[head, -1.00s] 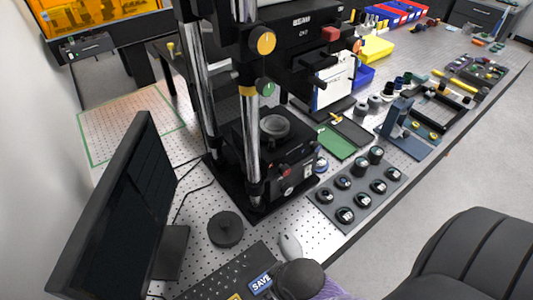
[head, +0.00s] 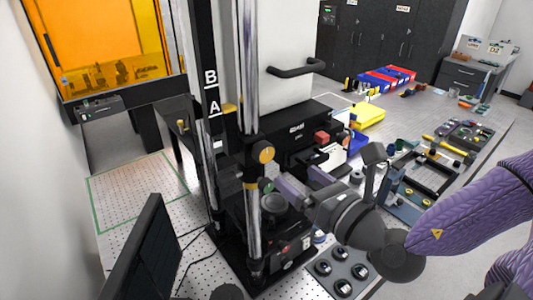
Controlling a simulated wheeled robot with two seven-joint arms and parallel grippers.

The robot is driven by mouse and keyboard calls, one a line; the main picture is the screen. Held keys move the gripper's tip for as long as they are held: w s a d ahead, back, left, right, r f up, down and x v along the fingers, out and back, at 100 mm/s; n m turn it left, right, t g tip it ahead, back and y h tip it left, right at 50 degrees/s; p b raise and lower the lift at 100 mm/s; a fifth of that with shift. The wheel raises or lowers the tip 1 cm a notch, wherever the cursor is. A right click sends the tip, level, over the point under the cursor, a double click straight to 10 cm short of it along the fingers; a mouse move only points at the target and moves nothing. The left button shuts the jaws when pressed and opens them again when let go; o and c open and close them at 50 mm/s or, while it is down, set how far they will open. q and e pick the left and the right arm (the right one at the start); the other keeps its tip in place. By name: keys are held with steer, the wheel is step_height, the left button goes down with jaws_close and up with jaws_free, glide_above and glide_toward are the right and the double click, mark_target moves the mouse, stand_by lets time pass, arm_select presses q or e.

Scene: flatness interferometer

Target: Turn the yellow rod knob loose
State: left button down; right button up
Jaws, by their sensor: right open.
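The yellow rod knob (head: 266,153) is a round yellow-orange knob with a dark mark, on the front chrome post (head: 250,100) of the black interferometer stand. A green knob (head: 268,185) sits below it, partly hidden by my gripper finger. My right gripper (head: 296,179) comes in from the right with two purple-grey fingers. It is open, with its tips to the lower right of the yellow knob and apart from it. Nothing shows between the fingers. My left gripper is not in view.
A black monitor (head: 150,255) stands at the lower left. A grey tray (head: 352,268) of dark round parts lies below my right arm. A yellow bin (head: 368,115) and red and blue bins (head: 388,77) are farther back.

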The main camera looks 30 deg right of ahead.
mark_target(267, 154)
steer(key=w+b, duration=0.2)
steer(key=w, duration=0.1)
steer(key=w+b, duration=0.2)
steer(key=w, duration=0.1)
steer(key=shift+w+a+f, duration=0.15)
steer(key=shift+f, duration=0.05)
steer(key=shift+w+r, duration=0.1)
steer(key=shift+w, duration=0.25)
steer(key=shift+w+r, duration=0.25)
steer(key=shift+w, duration=0.05)
steer(key=shift+w+p, duration=0.35)
steer(key=shift+p, duration=0.15)
steer(key=shift+w, duration=0.35)
steer(key=shift+w+a+f+p, duration=0.15)
steer(key=shift+w+a+p, duration=0.1)
steer(key=shift+w+p, duration=0.15)
